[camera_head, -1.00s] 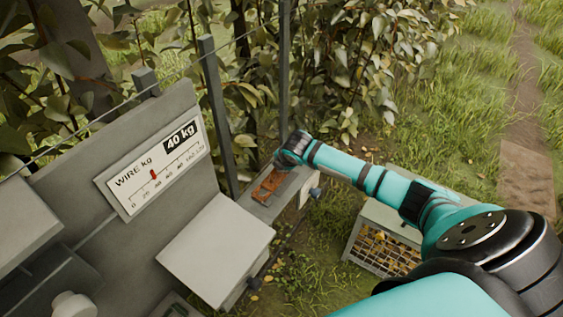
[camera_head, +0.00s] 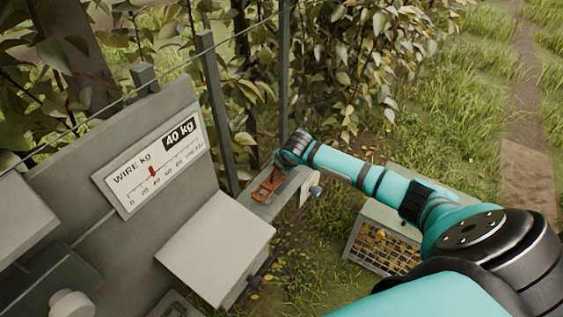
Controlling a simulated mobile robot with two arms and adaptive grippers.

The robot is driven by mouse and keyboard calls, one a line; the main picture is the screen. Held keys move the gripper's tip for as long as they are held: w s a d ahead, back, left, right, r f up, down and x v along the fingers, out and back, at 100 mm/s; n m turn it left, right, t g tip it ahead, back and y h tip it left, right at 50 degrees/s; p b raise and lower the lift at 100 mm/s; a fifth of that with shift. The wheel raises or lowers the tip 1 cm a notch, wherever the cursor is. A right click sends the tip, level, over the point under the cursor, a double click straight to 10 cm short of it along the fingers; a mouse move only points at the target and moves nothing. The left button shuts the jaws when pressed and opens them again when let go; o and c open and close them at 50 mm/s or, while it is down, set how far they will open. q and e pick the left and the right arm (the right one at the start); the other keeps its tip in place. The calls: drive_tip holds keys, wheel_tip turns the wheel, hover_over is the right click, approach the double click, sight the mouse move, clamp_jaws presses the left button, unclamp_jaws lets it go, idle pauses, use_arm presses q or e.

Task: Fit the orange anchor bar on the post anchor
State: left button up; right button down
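An orange metal part (camera_head: 266,188), which looks like the anchor bar, is at the narrow grey ledge (camera_head: 262,208) beside the grey post (camera_head: 216,115). My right arm reaches in from the right, and its dark wrist end (camera_head: 293,148) is just above and to the right of the orange part. The fingers of my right gripper are hidden or too small to make out, so I cannot tell whether they touch or hold the part. I cannot clearly pick out the post anchor. My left gripper is not in view.
A grey panel with a wire gauge (camera_head: 155,165) reading 40 kg stands at left. A light grey box (camera_head: 215,250) sits in front of the ledge. A mesh-sided crate (camera_head: 352,248) with yellowish contents stands under my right arm. Wire and leafy branches are behind; grass is at right.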

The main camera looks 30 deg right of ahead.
drive_tip(key=shift+f+b, duration=0.35)
drive_tip(key=shift+f, duration=0.25)
idle(0.3)
drive_tip(key=c, duration=1.2)
unclamp_jaws()
drive_tip(key=shift+c, duration=0.2)
drive_tip(key=v, duration=1.2)
drive_tip(key=shift+f, duration=0.1)
